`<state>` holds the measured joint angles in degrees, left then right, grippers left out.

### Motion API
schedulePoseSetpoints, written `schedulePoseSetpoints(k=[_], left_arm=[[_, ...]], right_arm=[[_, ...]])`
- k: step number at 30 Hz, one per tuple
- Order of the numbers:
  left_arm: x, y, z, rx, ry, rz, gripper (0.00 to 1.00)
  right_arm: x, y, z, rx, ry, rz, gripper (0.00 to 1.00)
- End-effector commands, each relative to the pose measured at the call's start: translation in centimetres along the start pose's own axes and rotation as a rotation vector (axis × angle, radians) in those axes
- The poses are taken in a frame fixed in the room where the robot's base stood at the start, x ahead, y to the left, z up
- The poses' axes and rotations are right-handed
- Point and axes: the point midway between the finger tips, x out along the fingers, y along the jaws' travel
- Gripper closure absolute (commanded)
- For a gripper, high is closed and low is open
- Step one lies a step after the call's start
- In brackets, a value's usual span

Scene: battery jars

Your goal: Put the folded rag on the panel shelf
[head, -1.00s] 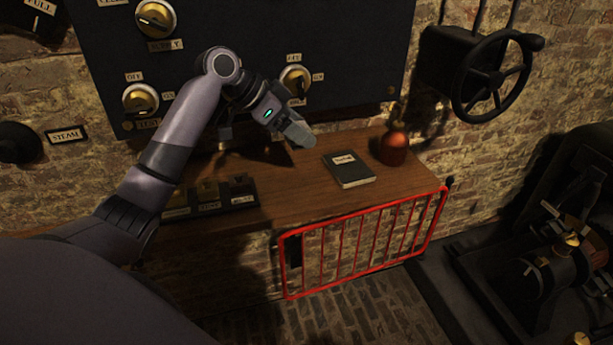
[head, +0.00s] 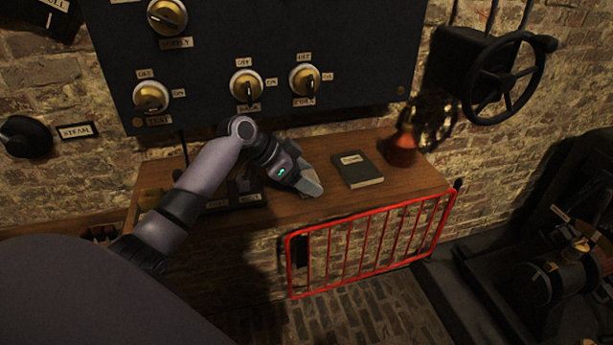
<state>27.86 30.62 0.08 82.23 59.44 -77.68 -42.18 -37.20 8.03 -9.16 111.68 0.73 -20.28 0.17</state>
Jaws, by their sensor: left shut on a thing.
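The panel shelf (head: 410,186) is the brown wooden ledge against the brick wall below the dark panel. My left gripper (head: 311,186) is low over the shelf's front part, left of the dark book. It is shut on a small grey thing at its fingertips, which I take to be the folded rag. The gripper hides most of it, and I cannot tell whether it touches the wood. My right gripper is not in view.
A dark labelled book (head: 357,170) lies on the shelf, with a red-brown flask (head: 403,150) behind to its right. My arm partly covers a dark tray (head: 240,196). The dark panel (head: 350,40) with brass knobs hangs above.

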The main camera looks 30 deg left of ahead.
Motion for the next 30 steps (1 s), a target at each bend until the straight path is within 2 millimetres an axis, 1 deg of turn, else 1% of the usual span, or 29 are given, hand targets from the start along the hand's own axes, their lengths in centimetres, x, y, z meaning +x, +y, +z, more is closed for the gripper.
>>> schedulePoseSetpoints(k=[4,5,6,7,16,20,23,30], left_arm=[[0.1,0.0,0.2,0.0,0.0,0.0,0.6],[0.2,0.0,0.2,0.0,-0.001,0.0,0.27],[0.1,0.0,0.1,0.0,0.0,0.0,0.14],[0.1,0.0,0.1,0.0,0.0,0.0,0.05],[0.1,0.0,0.1,0.0,0.0,0.0,0.05],[-0.9,-0.1,0.0,0.001,0.0,-0.002,0.05],[-2.5,-0.1,0.0,0.001,-0.001,-0.003,0.05],[-7.8,-0.1,0.0,0.001,-0.001,-0.003,0.05]], right_arm=[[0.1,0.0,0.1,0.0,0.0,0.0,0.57],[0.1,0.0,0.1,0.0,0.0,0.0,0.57],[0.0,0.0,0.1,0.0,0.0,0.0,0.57],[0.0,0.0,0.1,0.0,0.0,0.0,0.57],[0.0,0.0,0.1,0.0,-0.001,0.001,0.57],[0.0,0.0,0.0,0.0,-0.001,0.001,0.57],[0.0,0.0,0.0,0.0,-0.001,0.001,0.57],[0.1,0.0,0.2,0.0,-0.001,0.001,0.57]])
